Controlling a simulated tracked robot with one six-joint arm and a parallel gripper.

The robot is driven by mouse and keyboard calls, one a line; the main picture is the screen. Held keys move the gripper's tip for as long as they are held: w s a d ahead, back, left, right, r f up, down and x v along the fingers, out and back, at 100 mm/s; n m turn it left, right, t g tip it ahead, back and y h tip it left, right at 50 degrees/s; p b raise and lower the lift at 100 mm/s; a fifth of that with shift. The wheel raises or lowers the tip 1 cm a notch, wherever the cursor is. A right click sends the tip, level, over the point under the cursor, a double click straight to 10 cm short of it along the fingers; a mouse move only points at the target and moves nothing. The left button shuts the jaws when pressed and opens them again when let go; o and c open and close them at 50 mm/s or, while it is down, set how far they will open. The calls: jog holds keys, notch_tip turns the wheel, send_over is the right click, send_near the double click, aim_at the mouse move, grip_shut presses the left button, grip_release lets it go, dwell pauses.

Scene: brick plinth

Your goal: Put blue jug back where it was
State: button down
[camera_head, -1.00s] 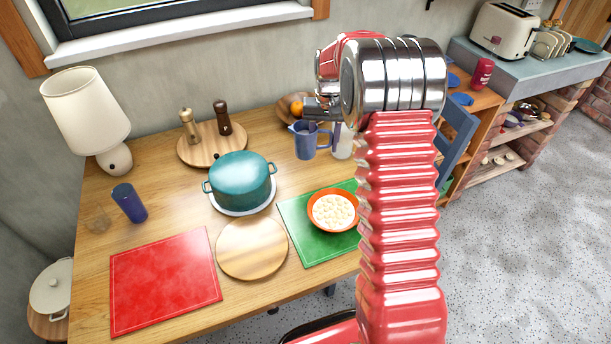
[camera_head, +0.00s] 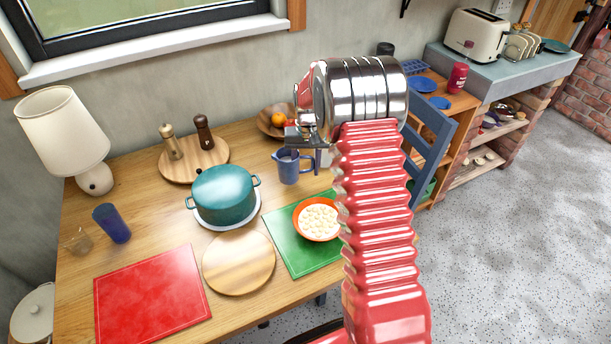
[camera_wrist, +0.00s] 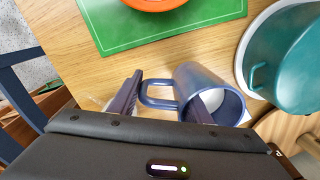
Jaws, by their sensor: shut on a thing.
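The blue jug (camera_head: 288,167) is upright in the head view, behind the green board and to the right of the teal pot. My gripper (camera_head: 297,141) is at its top, shut on the jug. In the wrist view the jug (camera_wrist: 212,95) shows its open mouth and its handle. One finger of my gripper (camera_wrist: 165,102) is by the handle and the other overlaps the mouth. I cannot tell whether the jug's base touches the table.
The teal pot (camera_head: 225,195) stands close to the jug's left. An orange bowl (camera_head: 318,220) is on the green board (camera_head: 283,230) in front. A wooden bowl with fruit (camera_head: 268,124) is behind. Pepper mills stand on a round board (camera_head: 181,170). The wooden table (camera_head: 140,190) has bare room at left.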

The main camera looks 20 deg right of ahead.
aim_at(307, 156)
jog(key=shift+f, duration=1.85)
jog(key=c, duration=0.9)
grip_release()
jog(key=shift+f, duration=0.1)
jog(key=shift+c, duration=0.2)
notch_tip(307, 156, up, 11)
jog(key=shift+d+r, duration=0.15)
jog(key=shift+s+r, duration=0.1)
jog(key=shift+r, duration=0.35)
